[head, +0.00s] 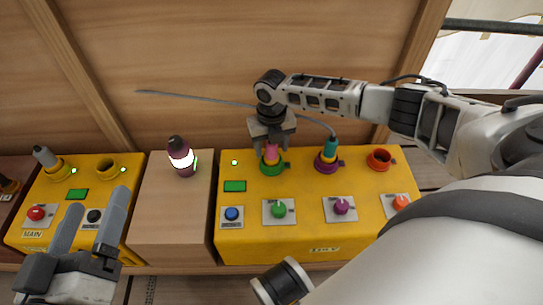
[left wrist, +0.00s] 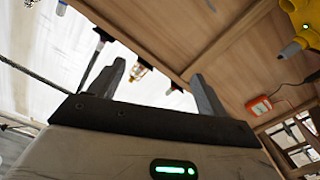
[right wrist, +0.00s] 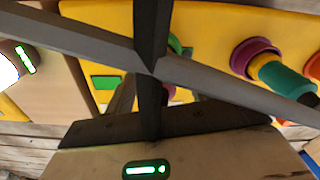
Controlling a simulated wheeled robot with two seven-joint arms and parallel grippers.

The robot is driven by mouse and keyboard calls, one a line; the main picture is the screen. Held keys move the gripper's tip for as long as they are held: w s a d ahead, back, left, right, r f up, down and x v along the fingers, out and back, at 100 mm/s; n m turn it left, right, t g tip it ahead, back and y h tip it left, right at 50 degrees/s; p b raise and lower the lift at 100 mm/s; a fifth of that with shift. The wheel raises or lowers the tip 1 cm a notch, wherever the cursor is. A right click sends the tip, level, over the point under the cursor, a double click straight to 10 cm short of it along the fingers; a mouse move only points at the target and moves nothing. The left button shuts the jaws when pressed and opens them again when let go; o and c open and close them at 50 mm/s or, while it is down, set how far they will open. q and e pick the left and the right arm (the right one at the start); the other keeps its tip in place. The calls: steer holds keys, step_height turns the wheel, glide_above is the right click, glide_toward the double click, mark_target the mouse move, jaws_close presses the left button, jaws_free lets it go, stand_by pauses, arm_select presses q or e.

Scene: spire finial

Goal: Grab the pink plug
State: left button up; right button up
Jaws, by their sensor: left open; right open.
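The pink plug (head: 271,152) stands upright in a green ring socket (head: 272,167) on the yellow panel in the head view. My right gripper (head: 271,142) is open directly above it, with its fingers pointing down around the plug's upper part; I cannot tell whether they touch it. In the right wrist view a small pink patch of the plug (right wrist: 170,92) shows; dark and grey bars hide the rest. My left gripper (head: 100,202) is open and empty at the lower left in the head view; it also shows in the left wrist view (left wrist: 158,82).
A teal plug (head: 330,148) with a grey cable (head: 200,97) stands in a purple socket to the right. The cable passes close by my right gripper. An empty orange socket (head: 380,158) is farther right. A dark bottle-shaped item (head: 181,157) with a glowing band stands on the wooden block.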

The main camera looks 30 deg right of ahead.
steer(key=c, duration=1.2)
steer(key=shift+r, duration=0.15)
